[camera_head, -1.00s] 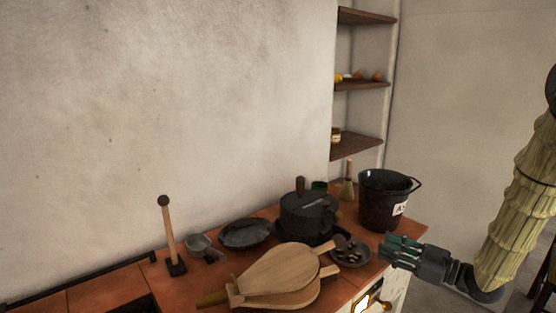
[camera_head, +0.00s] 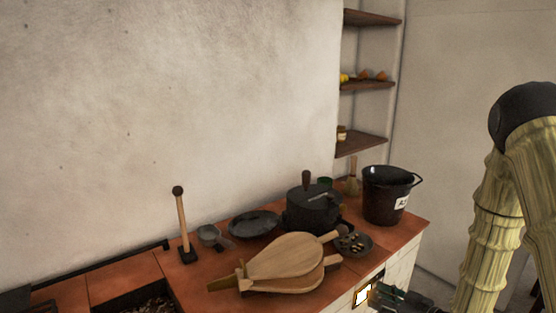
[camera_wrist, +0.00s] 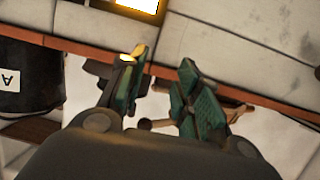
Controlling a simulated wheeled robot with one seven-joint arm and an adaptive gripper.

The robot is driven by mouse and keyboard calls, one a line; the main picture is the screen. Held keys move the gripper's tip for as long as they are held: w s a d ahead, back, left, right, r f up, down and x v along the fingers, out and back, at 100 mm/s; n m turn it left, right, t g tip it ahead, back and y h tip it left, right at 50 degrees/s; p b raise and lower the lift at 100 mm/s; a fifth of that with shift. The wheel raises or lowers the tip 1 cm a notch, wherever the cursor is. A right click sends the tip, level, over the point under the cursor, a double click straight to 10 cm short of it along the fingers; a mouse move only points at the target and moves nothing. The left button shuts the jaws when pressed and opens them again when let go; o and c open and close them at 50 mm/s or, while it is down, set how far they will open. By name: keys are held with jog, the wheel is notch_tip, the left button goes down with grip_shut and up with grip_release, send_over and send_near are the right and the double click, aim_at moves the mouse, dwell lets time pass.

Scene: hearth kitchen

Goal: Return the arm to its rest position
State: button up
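My gripper (camera_head: 398,299) is at the bottom right of the head view, low in front of the counter's front face, partly cut off by the picture edge. My arm rises at the right, with its dark elbow joint near the top. In the wrist view my gripper (camera_wrist: 158,88) shows two green-padded fingers standing apart with nothing between them. It is open and empty, and I see no contact with the counter.
The tiled counter (camera_head: 205,289) holds wooden bellows (camera_head: 285,262), a black pot (camera_head: 311,211), a small plate (camera_head: 354,245), a dark pan (camera_head: 254,223) and a black bucket (camera_head: 386,196). A glowing opening (camera_head: 363,294) is in the counter front. Shelves (camera_head: 362,144) stand behind.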

jog(key=s+a+f+m+g+h, duration=0.2)
jog(key=s+f, duration=0.3)
jog(key=f, duration=0.3)
jog(key=s+a+f+m+g+h, duration=0.1)
jog(key=s+f+m+g+h, duration=0.1)
jog(key=s+f, duration=0.5)
jog(key=s+a+f+m+g+h, duration=0.2)
jog(key=s+f+g+h, duration=0.15)
jog(key=s+f, duration=0.85)
jog(key=s+a+m+g, duration=0.15)
jog(key=s+g, duration=0.35)
jog(key=s, duration=1.1)
notch_tip(320, 180, up, 12)
jog(key=p, duration=1.3)
jog(key=shift+w+d+r+t+h, duration=0.15)
jog(key=shift+w+t+h, duration=0.2)
jog(key=shift+w, duration=0.1)
